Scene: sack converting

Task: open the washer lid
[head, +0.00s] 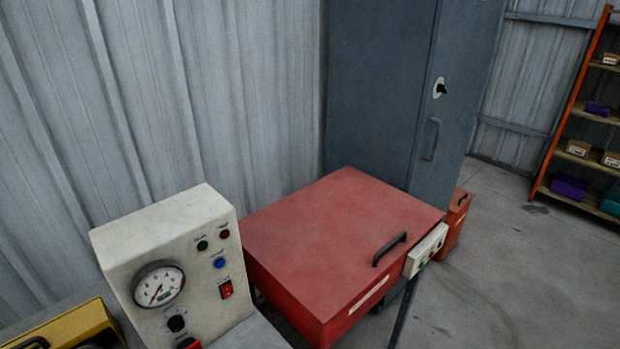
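The washer appears to be the red box-shaped unit in the middle of the head view. Its flat red lid (335,225) is down and shut. A black bar handle (389,249) stands on the lid near its right front edge. A pale label strip (369,294) is on the front face, and a small pale control box (426,250) with buttons is on the right end. Neither of my grippers is in view, and nothing touches the lid or handle.
A cream control panel (170,249) with a gauge stands at the left front, beside a yellow machine (72,329). A grey cabinet (382,85) and corrugated wall (200,90) are behind. A smaller red box (455,222) stands beyond. Floor (530,280) at right is clear, before an orange shelf rack (568,105).

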